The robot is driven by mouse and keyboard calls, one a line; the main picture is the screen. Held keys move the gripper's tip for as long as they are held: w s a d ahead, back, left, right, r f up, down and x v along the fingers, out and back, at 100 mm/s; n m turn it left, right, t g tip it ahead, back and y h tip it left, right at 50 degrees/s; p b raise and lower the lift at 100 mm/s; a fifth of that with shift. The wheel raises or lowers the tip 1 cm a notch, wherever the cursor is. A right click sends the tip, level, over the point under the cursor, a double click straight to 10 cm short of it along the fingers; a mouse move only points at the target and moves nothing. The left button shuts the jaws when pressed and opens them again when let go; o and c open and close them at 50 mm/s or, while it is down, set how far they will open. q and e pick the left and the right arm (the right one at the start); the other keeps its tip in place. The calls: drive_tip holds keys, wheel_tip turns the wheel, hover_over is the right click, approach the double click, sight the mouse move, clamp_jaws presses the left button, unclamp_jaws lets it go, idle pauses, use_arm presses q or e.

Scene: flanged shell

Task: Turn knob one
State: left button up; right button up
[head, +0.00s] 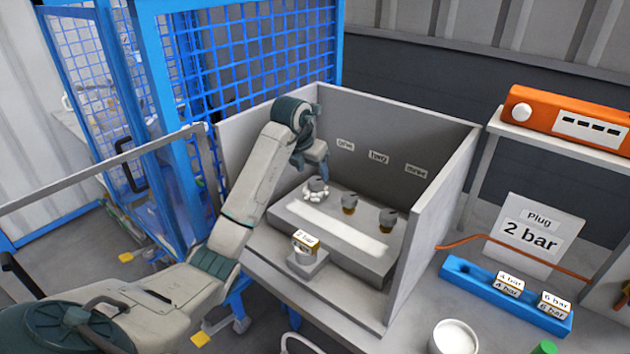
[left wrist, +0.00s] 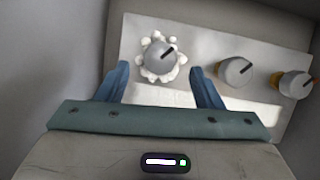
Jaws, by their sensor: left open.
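Knob one (head: 316,186) is a grey knob at the left end of the panel, below the label "one" (head: 345,145). It has white lumps around its base. In the left wrist view, knob one (left wrist: 160,58) shows a dark pointer line aimed up and right. My left gripper (head: 312,165) is over knob one, fingers pointing down. In the left wrist view the open blue fingers (left wrist: 160,80) stand left and right of the knob, apart from it, with the knob just beyond their tips. My right gripper is not in view.
Knob two (head: 350,202) and knob three (head: 388,219) stand to the right on the grey panel (head: 350,238). Grey walls (head: 432,220) enclose the panel. A small block marked "2 bar" (head: 306,242) sits in front. A blue tray (head: 470,275) with labelled blocks lies outside, right.

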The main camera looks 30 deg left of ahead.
sight(315, 181)
use_arm(q)
drive_tip(key=shift+p+x, duration=0.35)
drive_tip(key=shift+x, duration=1.9)
drive_tip(key=shift+s, duration=0.1)
drive_tip(key=shift+c, duration=0.2)
drive_tip(key=c, duration=0.9)
